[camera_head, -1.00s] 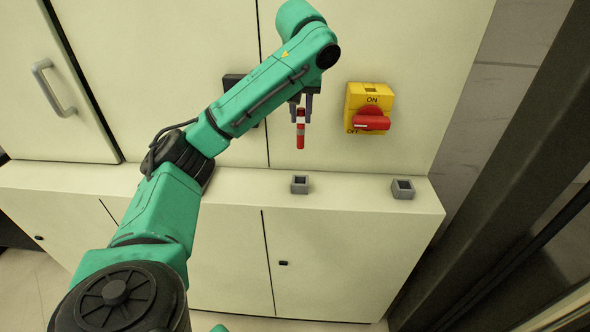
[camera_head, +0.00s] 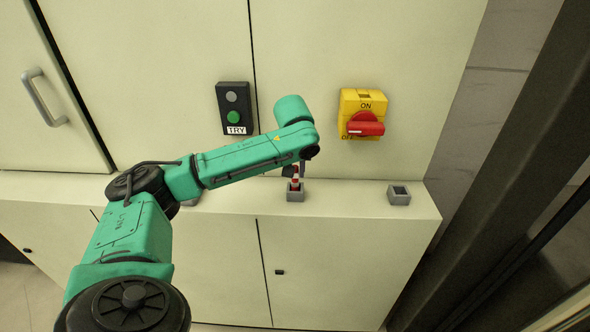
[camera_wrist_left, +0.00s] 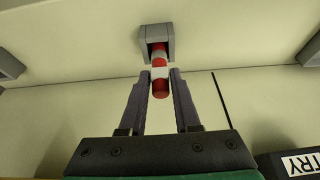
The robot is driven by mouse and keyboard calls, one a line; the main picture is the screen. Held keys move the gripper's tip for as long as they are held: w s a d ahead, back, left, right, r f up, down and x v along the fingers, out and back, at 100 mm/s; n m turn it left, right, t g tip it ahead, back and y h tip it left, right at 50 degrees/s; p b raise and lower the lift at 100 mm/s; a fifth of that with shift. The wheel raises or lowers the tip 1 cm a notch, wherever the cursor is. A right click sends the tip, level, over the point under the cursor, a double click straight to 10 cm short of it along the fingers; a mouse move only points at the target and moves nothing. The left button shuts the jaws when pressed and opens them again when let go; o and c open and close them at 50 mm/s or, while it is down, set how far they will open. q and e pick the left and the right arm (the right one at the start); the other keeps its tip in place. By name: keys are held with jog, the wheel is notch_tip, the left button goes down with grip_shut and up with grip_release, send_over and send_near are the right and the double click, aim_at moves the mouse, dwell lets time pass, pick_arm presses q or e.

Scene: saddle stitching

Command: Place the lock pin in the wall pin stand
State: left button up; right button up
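The lock pin (camera_head: 296,181) is a red and white banded rod. It stands about upright with its lower end inside the square opening of a small grey pin stand (camera_head: 295,196) on the ledge. The pin (camera_wrist_left: 160,88) and stand (camera_wrist_left: 157,36) also show in the left wrist view. My left gripper (camera_head: 297,170) is above this stand, its fingers mostly hidden by the arm in the head view. My right gripper is not in view.
An empty grey stand (camera_head: 399,195) is on the ledge to the right; another grey block (camera_head: 190,201) is partly hidden behind my left arm. A yellow switch with a red knob (camera_head: 362,116) and a black TRY button box (camera_head: 234,108) are on the cabinet wall.

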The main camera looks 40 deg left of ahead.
pick_arm(q)
jog(key=shift+o, duration=1.2)
jog(key=shift+r, duration=0.25)
jog(key=v, duration=1.1)
jog(key=shift+r, duration=0.35)
jog(key=shift+s+d, duration=0.1)
jog(key=shift+d, duration=0.05)
